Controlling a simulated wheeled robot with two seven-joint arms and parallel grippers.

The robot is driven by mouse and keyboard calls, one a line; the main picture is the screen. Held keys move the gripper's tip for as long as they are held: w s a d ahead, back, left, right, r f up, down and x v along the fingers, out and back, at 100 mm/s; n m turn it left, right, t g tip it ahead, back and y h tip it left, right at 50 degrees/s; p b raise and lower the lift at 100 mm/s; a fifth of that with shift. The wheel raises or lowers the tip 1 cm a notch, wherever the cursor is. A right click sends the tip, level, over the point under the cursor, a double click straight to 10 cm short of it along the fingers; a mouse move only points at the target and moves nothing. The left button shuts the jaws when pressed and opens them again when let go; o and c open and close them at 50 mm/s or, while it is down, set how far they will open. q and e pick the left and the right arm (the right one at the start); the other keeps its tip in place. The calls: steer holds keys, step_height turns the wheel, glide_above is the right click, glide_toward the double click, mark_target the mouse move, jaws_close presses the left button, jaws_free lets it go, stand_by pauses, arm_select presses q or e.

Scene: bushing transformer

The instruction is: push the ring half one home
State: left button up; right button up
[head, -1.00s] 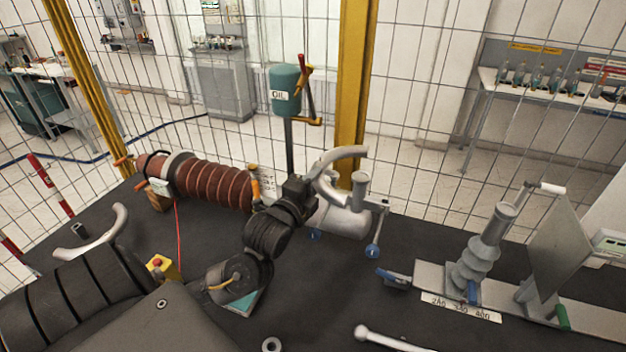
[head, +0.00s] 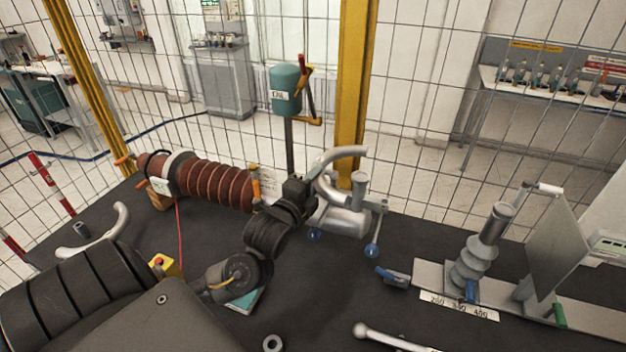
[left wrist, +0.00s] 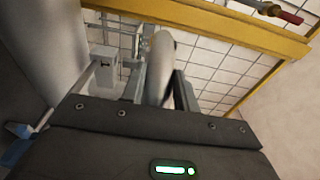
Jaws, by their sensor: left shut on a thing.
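A grey curved ring half (head: 343,157) arches up beside the grey metal cylinder (head: 342,222) with its upright stub, at the right end of the brown ribbed bushing. My left gripper (head: 308,190) is shut on this ring half at its left side. In the left wrist view the ring half (left wrist: 160,66) stands up between the fingers, with a large grey rounded body (left wrist: 42,40) at left. I cannot tell whether the ring half touches its seat; my gripper hides part of it. A second grey ring half (head: 98,238) lies at the table's left. My right gripper is not in view.
The brown ribbed bushing (head: 218,184) lies just left of my gripper. A clamp with blue knobs (head: 372,250) stands at the cylinder's right. A grey stepped insulator (head: 478,258) stands farther right. A metal rod (head: 390,338) lies in front. The table middle is mostly clear.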

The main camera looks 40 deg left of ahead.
arm_select(q)
steer(key=shift+f+b, duration=0.8)
steer(key=shift+f, duration=1.15)
steer(key=o, duration=1.2)
steer(key=p+v, duration=0.1)
steer(key=v, duration=0.9)
steer(key=shift+s+r, duration=0.1)
steer(key=shift+s, duration=0.3)
